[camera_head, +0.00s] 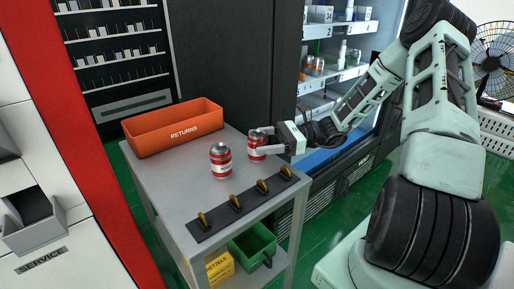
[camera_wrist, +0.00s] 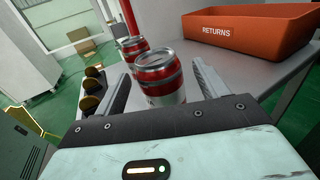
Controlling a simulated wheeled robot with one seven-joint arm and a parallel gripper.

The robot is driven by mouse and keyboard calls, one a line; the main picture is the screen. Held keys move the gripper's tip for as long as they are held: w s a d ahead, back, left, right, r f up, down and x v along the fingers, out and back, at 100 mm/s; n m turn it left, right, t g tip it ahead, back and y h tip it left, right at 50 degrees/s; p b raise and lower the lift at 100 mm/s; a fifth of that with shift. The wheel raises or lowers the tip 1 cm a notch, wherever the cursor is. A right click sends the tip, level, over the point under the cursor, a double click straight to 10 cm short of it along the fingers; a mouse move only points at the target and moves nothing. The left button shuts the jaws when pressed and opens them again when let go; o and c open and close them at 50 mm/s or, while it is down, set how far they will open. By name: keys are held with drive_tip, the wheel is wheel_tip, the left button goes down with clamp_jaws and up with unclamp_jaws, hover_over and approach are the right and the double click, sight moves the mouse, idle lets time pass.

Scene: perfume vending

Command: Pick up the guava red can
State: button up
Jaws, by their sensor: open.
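Two red cans with white bands stand upright on the grey cart top. One can (camera_head: 221,160) stands left of the other can (camera_head: 256,143) in the head view. My gripper (camera_head: 266,140) is open, with its fingers on either side of the right-hand can. In the wrist view this nearer can (camera_wrist: 163,75) stands between the two open fingers of my gripper (camera_wrist: 161,79), and its base is partly hidden by the gripper body. The other can (camera_wrist: 133,50) stands just behind it to the left. I cannot read either can's label.
An orange RETURNS bin (camera_head: 174,127) stands at the back of the cart (camera_head: 190,181). A dark strip with several brass-coloured hooks (camera_head: 235,203) lies along the front edge. A green bin (camera_head: 252,246) and a yellow box (camera_head: 219,268) sit on the shelf below. A lit vending cabinet (camera_head: 325,62) stands behind.

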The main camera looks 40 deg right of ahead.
drive_tip(key=shift+x, duration=0.8)
drive_tip(key=c, duration=1.1)
drive_tip(key=shift+c, duration=0.3)
